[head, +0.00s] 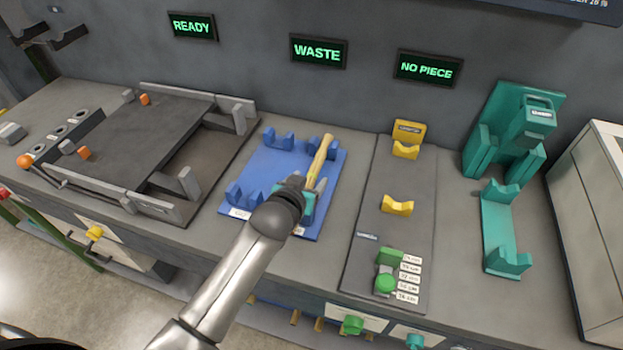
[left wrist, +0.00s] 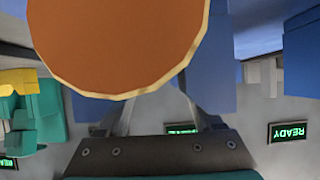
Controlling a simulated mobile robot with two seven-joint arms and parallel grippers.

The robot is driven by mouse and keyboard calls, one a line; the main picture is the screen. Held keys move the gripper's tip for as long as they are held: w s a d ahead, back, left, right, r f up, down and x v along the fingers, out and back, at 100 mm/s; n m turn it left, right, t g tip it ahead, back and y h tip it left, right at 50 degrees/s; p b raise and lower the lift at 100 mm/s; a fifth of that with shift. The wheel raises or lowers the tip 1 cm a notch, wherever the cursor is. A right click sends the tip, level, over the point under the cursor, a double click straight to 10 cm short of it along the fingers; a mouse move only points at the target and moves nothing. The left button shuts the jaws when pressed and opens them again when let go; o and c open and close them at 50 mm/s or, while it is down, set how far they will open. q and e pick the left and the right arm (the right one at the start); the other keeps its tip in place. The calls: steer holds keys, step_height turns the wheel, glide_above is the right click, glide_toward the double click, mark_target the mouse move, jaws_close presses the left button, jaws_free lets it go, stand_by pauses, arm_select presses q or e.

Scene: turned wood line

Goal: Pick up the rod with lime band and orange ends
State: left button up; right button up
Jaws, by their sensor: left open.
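A pale wooden rod (head: 320,158) lies at the right side of the blue rack (head: 264,180) in the head view. Its near part is hidden by my left gripper (head: 307,186), which is open over the near right of the rack. In the left wrist view, a round orange rod end (left wrist: 120,40) with a pale wood rim fills the upper left, very close to the camera. It hides the tips of the gripper fingers (left wrist: 160,108). No lime band can be made out. Whether the fingers touch the rod cannot be told. My right gripper is not in view.
A dark tilted tray (head: 135,140) with grey stops stands left of the rack. To the right are a dark plate with yellow cradles (head: 397,205) and a green button (head: 385,283), then a teal fixture (head: 500,228). Wall signs read READY, WASTE (head: 318,52) and NO PIECE.

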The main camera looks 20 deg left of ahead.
arm_select(q)
steer(key=shift+w+f, duration=0.15)
steer(key=shift+w, duration=0.15)
jaws_close()
stand_by(0.4)
